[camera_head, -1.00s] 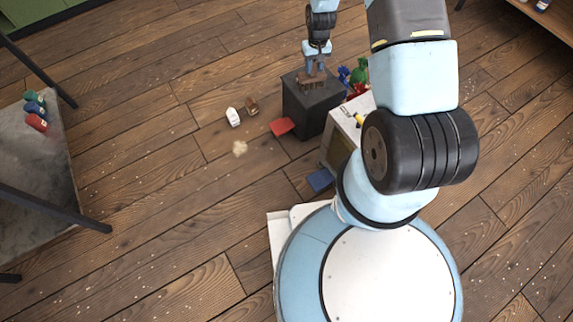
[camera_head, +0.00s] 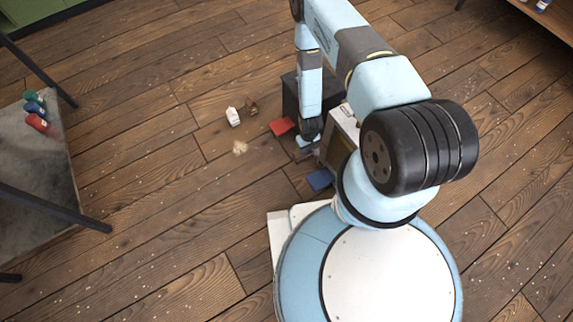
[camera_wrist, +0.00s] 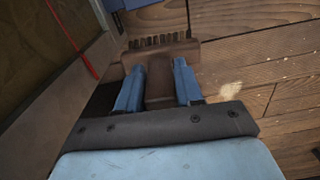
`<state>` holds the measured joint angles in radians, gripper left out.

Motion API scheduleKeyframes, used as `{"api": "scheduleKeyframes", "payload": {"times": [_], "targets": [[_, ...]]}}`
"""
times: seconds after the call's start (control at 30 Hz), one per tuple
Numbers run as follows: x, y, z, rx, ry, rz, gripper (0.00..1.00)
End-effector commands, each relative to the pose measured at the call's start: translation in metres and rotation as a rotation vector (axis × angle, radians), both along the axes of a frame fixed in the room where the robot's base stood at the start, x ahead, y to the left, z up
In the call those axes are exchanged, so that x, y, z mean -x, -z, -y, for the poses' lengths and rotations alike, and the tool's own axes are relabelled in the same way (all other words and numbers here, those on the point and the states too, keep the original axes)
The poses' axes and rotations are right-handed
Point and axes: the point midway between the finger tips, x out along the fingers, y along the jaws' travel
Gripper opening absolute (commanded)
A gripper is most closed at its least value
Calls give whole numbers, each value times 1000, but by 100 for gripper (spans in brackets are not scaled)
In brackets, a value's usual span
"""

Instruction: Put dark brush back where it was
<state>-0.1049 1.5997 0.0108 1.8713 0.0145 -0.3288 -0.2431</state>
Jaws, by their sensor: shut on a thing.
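A dark brown brush (camera_wrist: 160,52) shows in the wrist view, its bristles pointing away from me. My gripper (camera_wrist: 158,85) has its two blue fingers on either side of the brush's handle and is shut on it. In the head view my gripper (camera_head: 306,143) is low, in front of the black box and beside the machine. The brush cannot be made out clearly there. In the wrist view the brush is near the machine's front and above the wooden floor; its height is hard to tell.
The black box (camera_head: 289,92) is partly behind my arm, next to the light machine (camera_head: 344,122). A red flat piece (camera_head: 282,126), a blue flat piece (camera_head: 320,179), a white carton (camera_head: 233,117), a small brown object (camera_head: 252,106) and a pale crumb pile (camera_head: 240,147) are on the floor.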

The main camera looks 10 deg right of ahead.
Motion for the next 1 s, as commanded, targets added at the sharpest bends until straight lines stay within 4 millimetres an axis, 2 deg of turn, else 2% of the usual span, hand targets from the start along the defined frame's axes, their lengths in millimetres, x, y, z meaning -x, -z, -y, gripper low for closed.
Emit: {"api": "scheduleKeyframes", "payload": {"times": [0.03, 0.2, 0.3, 0.4, 0.57, 0.87, 1.0], "targets": [[14, 13, 0, 2, -11, -5, 0], [45, 42, 1, 5, -39, -1, 0], [55, 50, 1, 5, -49, 0, 0], [56, 56, 0, 6, -54, 2, 0], [36, 66, -11, 5, -57, 6, 0], [-17, 93, -38, 6, -56, 5, 0], [-35, 113, -47, 5, -56, 3, 0]]}}
